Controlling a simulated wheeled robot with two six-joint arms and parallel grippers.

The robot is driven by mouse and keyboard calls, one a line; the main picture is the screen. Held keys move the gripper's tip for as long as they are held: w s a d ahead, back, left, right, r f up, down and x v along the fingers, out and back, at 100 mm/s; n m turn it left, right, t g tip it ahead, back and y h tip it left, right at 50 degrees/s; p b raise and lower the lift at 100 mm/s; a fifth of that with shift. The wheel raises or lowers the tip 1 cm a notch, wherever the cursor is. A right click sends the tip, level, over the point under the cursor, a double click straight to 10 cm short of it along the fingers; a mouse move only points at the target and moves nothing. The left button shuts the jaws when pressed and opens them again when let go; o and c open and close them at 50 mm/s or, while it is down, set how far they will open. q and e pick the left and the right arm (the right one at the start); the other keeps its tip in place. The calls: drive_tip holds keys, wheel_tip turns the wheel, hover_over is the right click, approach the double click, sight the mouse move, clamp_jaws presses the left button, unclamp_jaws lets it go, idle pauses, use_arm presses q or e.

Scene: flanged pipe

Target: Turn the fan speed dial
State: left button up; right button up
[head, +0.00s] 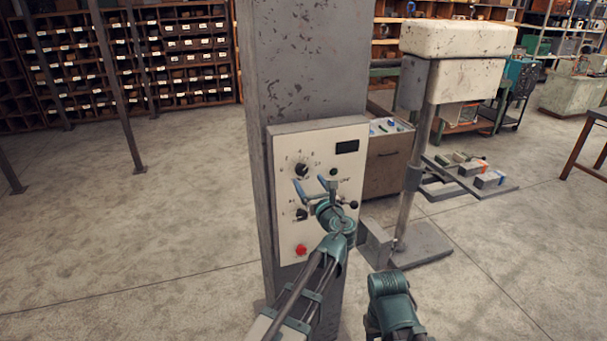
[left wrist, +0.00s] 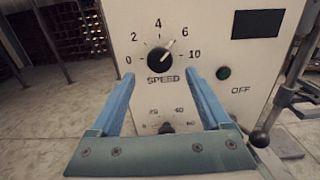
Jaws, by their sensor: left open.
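The speed dial (head: 302,169) is a round black knob on the upper left of a cream panel (head: 325,150) fixed to a grey column. In the left wrist view the dial (left wrist: 158,60) has the word SPEED below it and its white mark points up and right, towards 6. My left gripper (head: 313,186) is open and in front of the panel, below the dial in the head view. In the left wrist view its blue fingers (left wrist: 160,73) are apart and empty, with the dial between and just beyond the tips. My right gripper is not in view.
A second black knob (left wrist: 167,127) sits below the dial, partly hidden by my gripper. A green button (left wrist: 223,73), a dark display (left wrist: 258,24) and a red button (head: 301,250) share the panel. A drill-press-like machine (head: 440,70) stands to the right.

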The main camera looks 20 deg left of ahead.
sight(303, 172)
use_arm(q)
drive_tip(key=x, duration=0.5)
drive_tip(key=shift+w+a, duration=0.25)
clamp_jaws()
